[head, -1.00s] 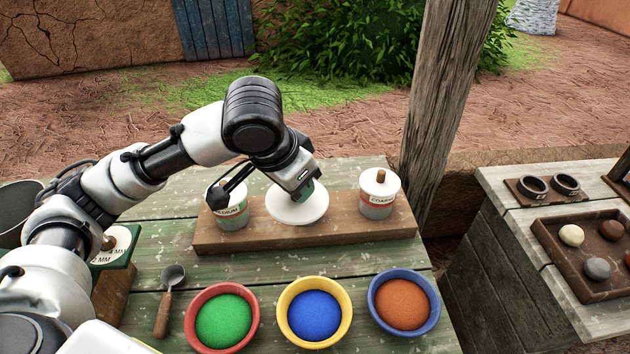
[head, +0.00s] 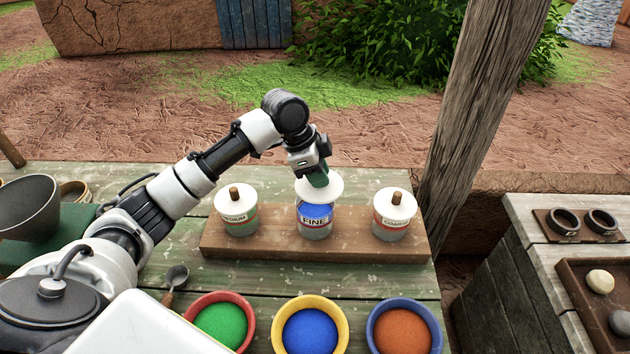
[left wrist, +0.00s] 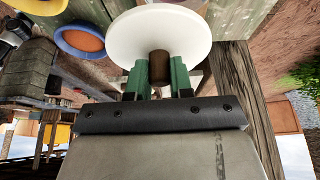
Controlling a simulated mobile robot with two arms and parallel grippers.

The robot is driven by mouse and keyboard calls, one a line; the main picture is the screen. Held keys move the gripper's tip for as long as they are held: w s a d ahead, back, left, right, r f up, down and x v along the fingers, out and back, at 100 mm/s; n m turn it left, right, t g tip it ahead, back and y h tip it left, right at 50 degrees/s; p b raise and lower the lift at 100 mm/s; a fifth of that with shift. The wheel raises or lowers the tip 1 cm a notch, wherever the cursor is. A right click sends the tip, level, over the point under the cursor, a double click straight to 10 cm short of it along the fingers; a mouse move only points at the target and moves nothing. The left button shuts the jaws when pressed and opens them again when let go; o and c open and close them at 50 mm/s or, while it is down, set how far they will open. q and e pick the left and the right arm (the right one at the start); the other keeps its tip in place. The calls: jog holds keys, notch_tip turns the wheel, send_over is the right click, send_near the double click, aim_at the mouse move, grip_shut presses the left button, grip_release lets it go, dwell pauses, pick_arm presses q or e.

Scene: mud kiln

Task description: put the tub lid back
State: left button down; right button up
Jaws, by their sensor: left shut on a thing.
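The white round tub lid (head: 320,191) is held by its brown knob in my left gripper (head: 319,177). In the left wrist view the lid (left wrist: 159,35) shows with its knob between the green fingers (left wrist: 158,70). The lid is over the middle tub (head: 315,220), labelled "FINE", with blue contents in a clear body. The lid seems slightly tilted, and I cannot tell whether it touches the rim. My right gripper is not in view.
The medium tub (head: 236,210) and the coarse tub (head: 393,214) stand lidded on either side on a wooden plank (head: 270,245). Green, blue and orange powder bowls (head: 311,325) line the front. A scoop (head: 175,278) lies left. A wooden post (head: 480,120) rises at right.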

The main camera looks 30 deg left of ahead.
pick_arm(q)
jog(key=shift+w+a+f, duration=0.7)
jog(key=shift+w+a, duration=0.15)
jog(key=shift+w, duration=0.05)
jog(key=shift+w+a+f, duration=0.15)
jog(key=shift+f, duration=0.05)
notch_tip(320, 180, down, 3)
jog(key=shift+p, duration=0.75)
jog(key=shift+f, duration=0.5)
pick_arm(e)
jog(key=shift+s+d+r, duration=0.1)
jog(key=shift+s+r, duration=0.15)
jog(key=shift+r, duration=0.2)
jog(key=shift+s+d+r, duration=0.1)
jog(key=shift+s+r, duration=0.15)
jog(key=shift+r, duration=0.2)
pick_arm(q)
jog(key=shift+f, duration=0.1)
jog(key=shift+f, duration=0.55)
jog(key=c, duration=1)
grip_release()
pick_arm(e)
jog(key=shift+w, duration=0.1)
pick_arm(q)
jog(key=shift+r, duration=0.15)
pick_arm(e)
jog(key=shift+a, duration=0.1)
